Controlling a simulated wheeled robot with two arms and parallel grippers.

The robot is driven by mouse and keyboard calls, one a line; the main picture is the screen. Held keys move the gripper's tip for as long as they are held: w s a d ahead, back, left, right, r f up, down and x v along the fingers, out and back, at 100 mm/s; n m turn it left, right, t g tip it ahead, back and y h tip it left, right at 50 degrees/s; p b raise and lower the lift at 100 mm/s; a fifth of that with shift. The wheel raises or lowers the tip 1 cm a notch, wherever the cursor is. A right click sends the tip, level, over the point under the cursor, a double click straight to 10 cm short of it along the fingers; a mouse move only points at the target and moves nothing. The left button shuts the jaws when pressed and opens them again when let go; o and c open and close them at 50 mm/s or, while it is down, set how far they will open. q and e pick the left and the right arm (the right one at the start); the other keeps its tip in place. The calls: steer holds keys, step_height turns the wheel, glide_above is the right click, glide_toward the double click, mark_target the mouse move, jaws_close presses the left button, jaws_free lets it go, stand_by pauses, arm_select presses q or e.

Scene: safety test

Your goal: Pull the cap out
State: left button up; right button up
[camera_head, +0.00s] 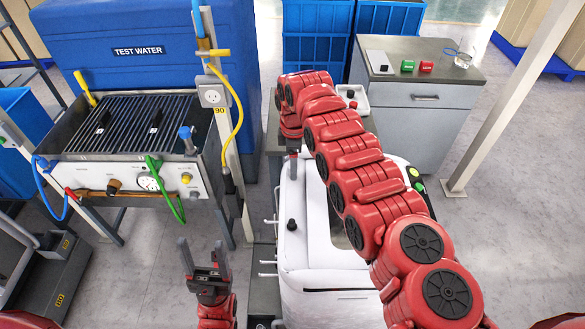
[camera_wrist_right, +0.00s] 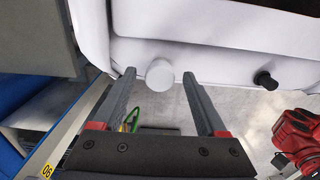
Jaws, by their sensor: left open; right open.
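The white round cap (camera_wrist_right: 160,74) sticks out of the side of the white machine (camera_wrist_right: 205,58) in the right wrist view. My right gripper (camera_wrist_right: 159,88) is open, with one finger on each side of the cap in the picture. A gap shows between the cap and each finger; I cannot tell if the fingertips reach it in depth. In the head view the right gripper (camera_head: 291,166) points down at the machine (camera_head: 310,262), and I cannot make out the cap there. My left gripper (camera_head: 202,250) is open and empty, left of the machine.
A black knob (camera_head: 291,225) sticks out of the machine near the cap. A test bench (camera_head: 135,175) with gauge and hoses stands left, beside a post (camera_head: 226,130). A grey cabinet (camera_head: 415,125) stands behind right.

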steer(key=shift+b, duration=0.4)
jaws_close()
stand_by(0.5)
steer(key=shift+r, duration=0.2)
stand_by(1.1)
steer(key=shift+r, duration=2.8)
